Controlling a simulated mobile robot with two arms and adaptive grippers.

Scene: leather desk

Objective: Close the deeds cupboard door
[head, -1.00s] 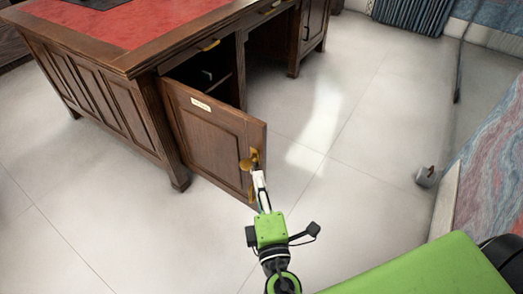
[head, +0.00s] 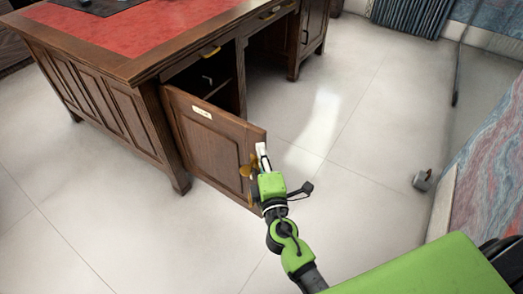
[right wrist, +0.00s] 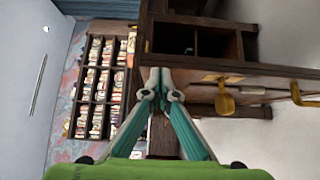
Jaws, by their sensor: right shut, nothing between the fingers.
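The deeds cupboard door (head: 208,140) is a brown panelled wooden door with a small pale label, standing wide open from the left pedestal of the desk in the head view. Its brass handle (head: 247,170) is near the free edge, partly hidden by my arm. My right gripper (head: 261,150) is shut and empty, at the free edge of the door; I cannot tell whether it touches. In the right wrist view its fingertips (right wrist: 160,72) are together, with the desk ahead of them. The cupboard's dark opening (head: 206,76) shows above the door. My left gripper is not in view.
The wooden desk (head: 95,88) has a red leather top (head: 85,42). The tiled floor (head: 350,150) right of the door is clear. A small grey object (head: 421,181) lies on the floor at the right. A shelf of documents (right wrist: 98,85) shows in the right wrist view.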

